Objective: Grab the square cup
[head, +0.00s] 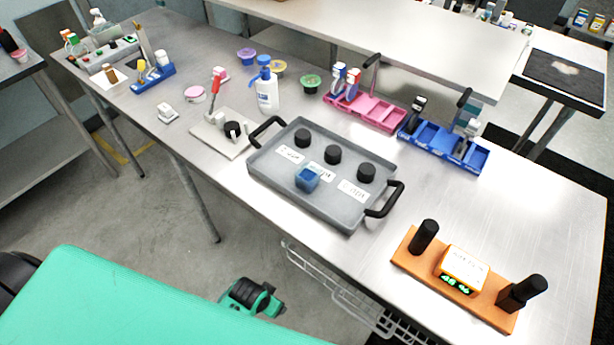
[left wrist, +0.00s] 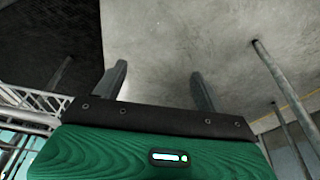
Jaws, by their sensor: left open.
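The square cup (head: 307,179) is small, blue and open at the top. It stands in the grey tray (head: 262,165), near the tray's front edge. The left wrist view shows my left gripper (left wrist: 160,86) open, with its two dark fingers apart and nothing between them. Bare floor lies beyond them, and the cup is not in that view. In the head view a green and black part of mine shows low in the middle, below the table edge and well apart from the cup. My right gripper cannot be made out.
The tray has two black handles, three black knobs and white labels. An orange stand (head: 408,262) with black posts is at right. A pink rack (head: 371,113), a blue rack (head: 428,137) and a white bottle (head: 267,92) stand behind. A wire basket (head: 330,292) hangs below the table edge.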

